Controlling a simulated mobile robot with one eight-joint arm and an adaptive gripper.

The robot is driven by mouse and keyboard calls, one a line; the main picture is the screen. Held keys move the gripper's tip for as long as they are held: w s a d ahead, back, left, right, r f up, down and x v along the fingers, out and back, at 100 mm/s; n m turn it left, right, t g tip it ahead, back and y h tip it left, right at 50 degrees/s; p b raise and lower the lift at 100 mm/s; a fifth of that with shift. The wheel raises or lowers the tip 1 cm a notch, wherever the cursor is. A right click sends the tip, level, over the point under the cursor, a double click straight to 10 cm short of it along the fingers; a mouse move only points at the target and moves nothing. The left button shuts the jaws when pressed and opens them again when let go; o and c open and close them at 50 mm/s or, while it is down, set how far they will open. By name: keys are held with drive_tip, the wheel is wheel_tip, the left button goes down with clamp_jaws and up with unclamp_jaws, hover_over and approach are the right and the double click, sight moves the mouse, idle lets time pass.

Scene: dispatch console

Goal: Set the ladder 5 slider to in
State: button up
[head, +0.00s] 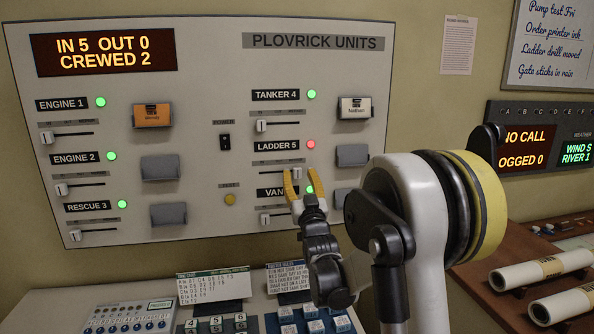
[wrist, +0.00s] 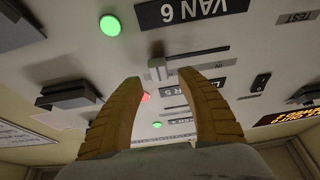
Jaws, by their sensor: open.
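The LADDER 5 label (head: 277,145) is on the right column of the panel, with a red light (head: 311,144) beside it. Its slider track (head: 268,163) runs below the label and meets my fingers at its right. The upside-down wrist view shows the slider's pale knob (wrist: 158,69) at the left of its track, the panel's right side, away from the "IN" print (wrist: 218,65). My gripper (head: 299,174) is open and empty, its fingertips close to the panel; in the wrist view the fingertips (wrist: 160,80) lie either side of the knob's line. Whether they touch it, I cannot tell.
The VAN 6 label (wrist: 192,9) and its green light (head: 310,190) are just below, partly behind my gripper in the head view. A grey holder (head: 352,155) juts out to the right. A power switch (head: 225,142) is to the left. The display (head: 104,51) reads IN 5 OUT 0.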

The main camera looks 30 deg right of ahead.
sight(288, 145)
drive_tip(key=shift+x, duration=1.45)
clamp_jaws()
